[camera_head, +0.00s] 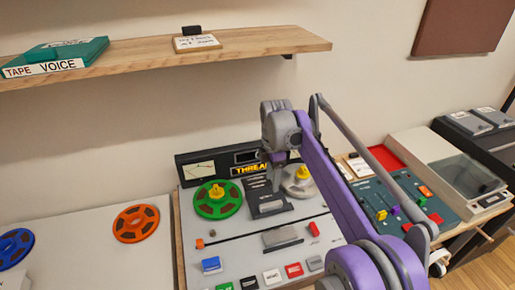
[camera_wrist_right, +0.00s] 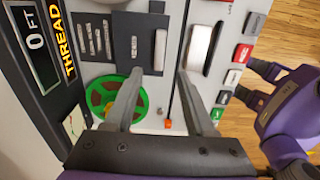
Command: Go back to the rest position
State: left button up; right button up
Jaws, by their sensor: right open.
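My right gripper (camera_head: 270,190) is over the tape machine (camera_head: 225,262), close to the dark head block between the two reel hubs. It is open in the right wrist view (camera_wrist_right: 160,76), with nothing between its fingers. The machine carries a green reel (camera_head: 217,199) on its left hub; the reel shows again under the fingers in the wrist view (camera_wrist_right: 104,92). The right hub has a grey disc (camera_head: 300,186) with a yellow knob. A purple arm part of mine (camera_wrist_right: 285,118) with dark prongs shows at the wrist view's right; whether its jaws are open is unclear.
A wooden shelf (camera_head: 250,48) hangs above, with a teal tape box (camera_head: 75,55) on it. A blue reel (camera_head: 14,247) and an orange reel (camera_head: 136,222) lie to the left. A control panel (camera_head: 372,198) and a clear-lidded device (camera_head: 465,172) stand to the right. Floor shows at far right.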

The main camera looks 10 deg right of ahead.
jog(key=s+r+m+t+p, duration=0.1)
jog(key=s+m+t+p, duration=0.15)
jog(key=s+m, duration=1.05)
jog(key=s+f+m+t, duration=0.1)
jog(key=s+f+m, duration=0.2)
jog(key=s, duration=0.5)
jog(key=s+f+m+t, duration=0.2)
jog(key=s+f, duration=0.3)
jog(key=s, duration=0.4)
jog(key=shift+d+f+m+p, duration=0.15)
jog(key=shift+m+p, duration=0.2)
jog(key=shift+m, duration=0.05)
